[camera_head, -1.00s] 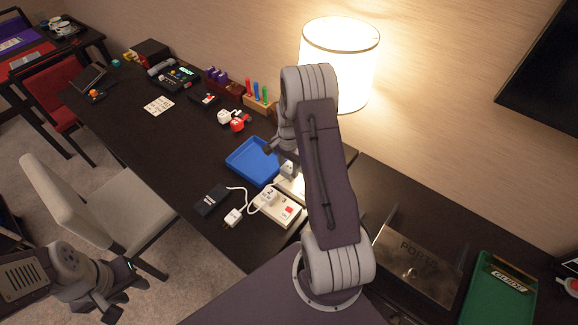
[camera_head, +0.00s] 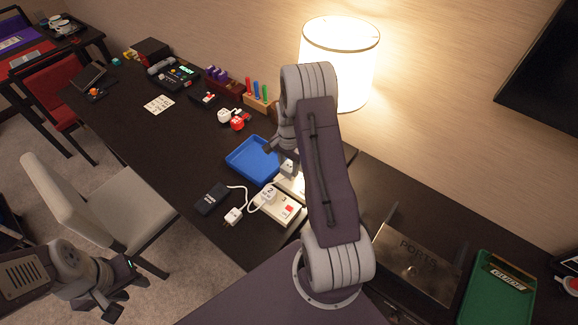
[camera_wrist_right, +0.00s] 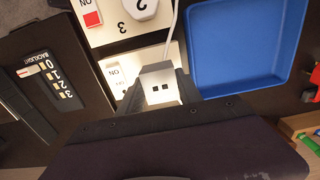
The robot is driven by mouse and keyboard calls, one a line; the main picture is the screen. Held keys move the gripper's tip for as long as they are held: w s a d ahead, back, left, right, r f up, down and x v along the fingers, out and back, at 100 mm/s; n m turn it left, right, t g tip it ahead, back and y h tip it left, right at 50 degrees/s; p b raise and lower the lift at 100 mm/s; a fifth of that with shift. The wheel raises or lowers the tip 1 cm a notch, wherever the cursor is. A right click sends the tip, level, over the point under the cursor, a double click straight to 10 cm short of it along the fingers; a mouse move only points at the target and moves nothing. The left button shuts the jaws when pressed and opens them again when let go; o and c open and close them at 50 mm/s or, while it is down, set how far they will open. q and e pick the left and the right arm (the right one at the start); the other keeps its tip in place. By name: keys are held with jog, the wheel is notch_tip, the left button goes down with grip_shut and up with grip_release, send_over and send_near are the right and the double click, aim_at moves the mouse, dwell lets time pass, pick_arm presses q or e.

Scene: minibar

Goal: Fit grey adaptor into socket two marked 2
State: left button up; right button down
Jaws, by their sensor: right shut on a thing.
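My right gripper (camera_wrist_right: 158,92) is shut on a pale adaptor (camera_wrist_right: 160,84) with two dark slots in its face. The adaptor also shows in the head view (camera_head: 288,168), partly hidden by the gripper. It is above a pale socket plate (camera_wrist_right: 117,78) with an ON switch; the gripper hides most of that plate, and I cannot tell whether they touch. A neighbouring socket plate (camera_wrist_right: 112,28), marked 3, has a red switch and a white plug (camera_head: 269,195) marked 2 on it. My left gripper (camera_head: 122,290) is open and empty, away from the desk.
A blue tray (camera_head: 252,160) is beside the sockets. A black device (camera_head: 212,199) and a white cabled plug (camera_head: 233,216) are at the near side. A lit lamp (camera_head: 340,60) stands behind my right arm. A green tray (camera_head: 498,290) is at the right.

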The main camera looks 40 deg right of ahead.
aim_at(289, 172)
jog(key=shift+p, duration=0.3)
dwell(0.5)
jog(key=shift+f+b, duration=1.1)
jog(key=shift+f, duration=0.4)
jog(key=c, duration=0.7)
grip_release()
jog(key=shift+r, duration=0.1)
notch_tip(289, 172, up, 9)
